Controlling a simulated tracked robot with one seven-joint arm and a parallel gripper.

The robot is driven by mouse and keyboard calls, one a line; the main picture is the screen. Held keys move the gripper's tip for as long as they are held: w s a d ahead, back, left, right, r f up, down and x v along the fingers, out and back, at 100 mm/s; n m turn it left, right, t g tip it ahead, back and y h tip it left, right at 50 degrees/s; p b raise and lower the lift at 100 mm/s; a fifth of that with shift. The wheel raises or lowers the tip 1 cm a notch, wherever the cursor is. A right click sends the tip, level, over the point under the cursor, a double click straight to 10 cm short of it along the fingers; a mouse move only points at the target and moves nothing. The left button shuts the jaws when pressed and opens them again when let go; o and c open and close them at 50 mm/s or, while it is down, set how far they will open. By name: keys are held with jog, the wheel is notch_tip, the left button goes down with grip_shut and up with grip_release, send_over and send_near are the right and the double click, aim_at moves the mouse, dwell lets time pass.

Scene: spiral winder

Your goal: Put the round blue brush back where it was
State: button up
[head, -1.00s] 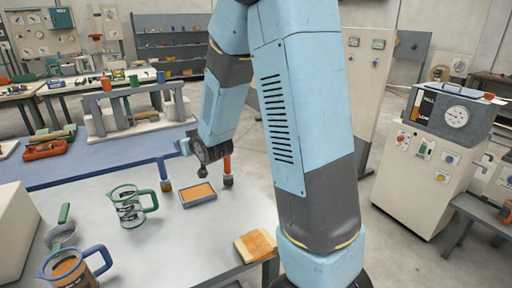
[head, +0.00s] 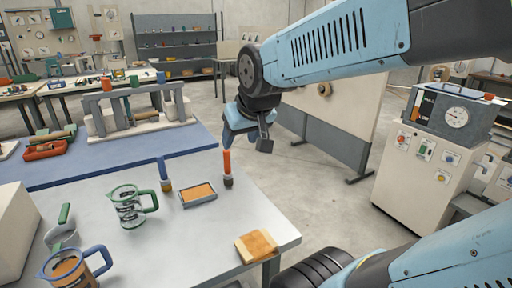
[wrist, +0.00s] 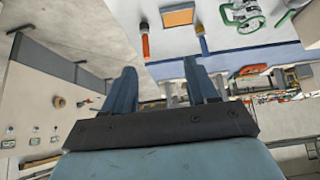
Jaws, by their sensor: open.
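The blue-handled brush (head: 165,174) stands upright, bristles down, on the grey table near the blue strip at its far side. It also shows in the wrist view (wrist: 201,40), at the top, beyond my fingers. An orange-handled brush (head: 227,168) stands upright to its right, with a shallow tray (head: 198,195) of orange-brown content between them. My gripper (head: 236,132) is raised above and beyond the table's right edge. In the wrist view my gripper (wrist: 160,72) has its two blue fingers apart with nothing between them.
A green-handled glass jug (head: 129,207), a blue-handled jug (head: 72,268) and a strainer-like tool (head: 62,236) stand at the table's left. A sponge-like block (head: 257,246) lies at the front right corner. A grey frame (head: 135,107) stands behind. Floor right of the table is open.

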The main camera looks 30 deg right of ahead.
jog(key=s+g, duration=0.1)
jog(key=s, duration=0.6)
jog(key=shift+s+r, duration=0.3)
jog(key=shift+d, duration=0.15)
dwell(0.5)
